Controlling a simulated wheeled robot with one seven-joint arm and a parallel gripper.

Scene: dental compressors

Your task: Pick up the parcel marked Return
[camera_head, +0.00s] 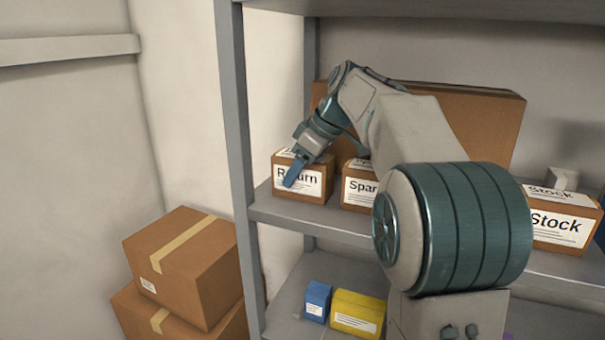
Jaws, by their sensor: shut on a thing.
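The parcel marked Return (315,187) is a small brown box with white labels on its front and top. It sits at the left end of the grey shelf board. One blue finger lies across the front label and covers part of the word. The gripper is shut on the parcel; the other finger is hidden. The parcel appears to be at shelf level, and I cannot tell whether it is lifted.
A parcel marked Spare (358,192), partly hidden, stands just right. A parcel marked Stock (560,228) stands farther right. A large brown box (480,115) is behind. The shelf's upright post (237,150) is close on the left. Blue (317,300) and yellow (355,312) boxes sit below.

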